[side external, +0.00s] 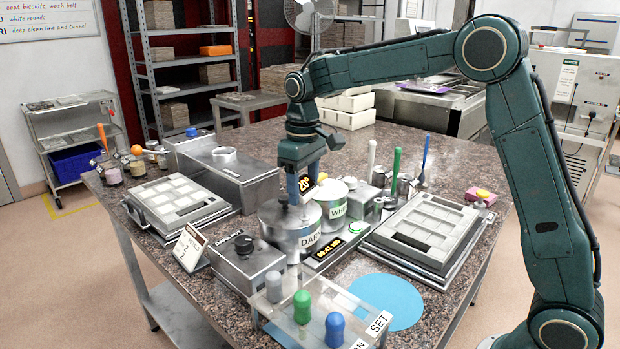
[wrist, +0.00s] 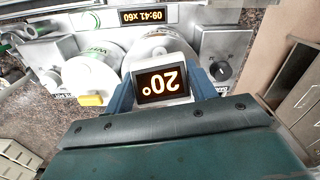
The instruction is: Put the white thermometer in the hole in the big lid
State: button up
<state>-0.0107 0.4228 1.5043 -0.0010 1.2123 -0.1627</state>
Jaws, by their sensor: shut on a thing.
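My gripper (side external: 303,186) is shut on the white thermometer, whose head has a black screen reading 20° (wrist: 163,83). In the side view the thermometer head (side external: 306,184) shows between the blue fingers, right above the big lid (side external: 275,212) on the larger steel pot marked DARK. In the wrist view the big lid (wrist: 155,44) lies partly behind the thermometer head. The thermometer's stem and the hole are hidden, so I cannot tell whether the stem is in the hole or above it.
A smaller pot marked WHITE (side external: 335,192) stands close beside the big pot. A box with a black knob (side external: 245,262), a black display (side external: 335,249) and two mould trays (side external: 425,228) (side external: 178,200) crowd round. A blue round mat (side external: 385,300) lies clear in front.

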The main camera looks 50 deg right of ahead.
jog(key=shift+f, duration=0.25)
jog(key=shift+f, duration=1.05)
jog(key=shift+f, duration=0.55)
jog(key=o, duration=1.5)
jog(key=shift+r, duration=0.1)
jog(key=shift+r, duration=3.4)
